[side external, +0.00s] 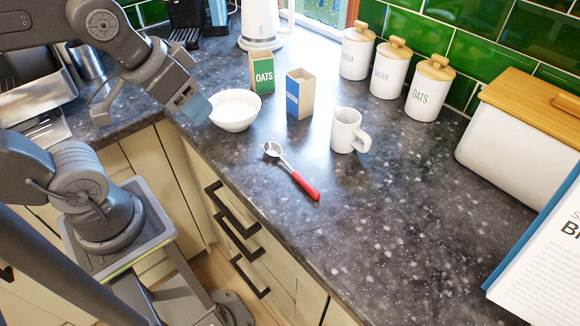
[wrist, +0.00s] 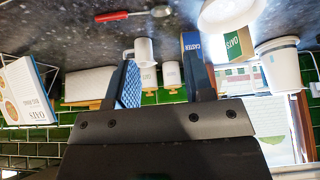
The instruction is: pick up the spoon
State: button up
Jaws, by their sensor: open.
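The spoon lies on the dark speckled worktop in the side view, with a red handle (side external: 304,184) toward the front right and a metal bowl (side external: 272,149) toward the back left. In the wrist view the spoon (wrist: 125,16) lies near the top edge, beyond the fingers. My gripper (side external: 190,106) is above the worktop's front edge, left of the white bowl, and apart from the spoon. In the wrist view my gripper (wrist: 162,84) shows two spread fingers with nothing held between them.
A white bowl (side external: 235,111), a green oats box (side external: 262,72), a blue box (side external: 300,94) and a white jug (side external: 346,131) stand behind the spoon. Canisters (side external: 429,88) and a bread bin (side external: 522,130) line the wall. An open book (side external: 545,255) stands at right. The worktop around the spoon's handle is clear.

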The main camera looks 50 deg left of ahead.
jog(key=m+g, duration=0.6)
jog(key=m, duration=1.3)
send_over(299, 175)
notch_tip(299, 175, down, 6)
jog(key=r, duration=0.1)
notch_tip(299, 175, down, 14)
jog(key=shift+r, duration=0.2)
grip_shut()
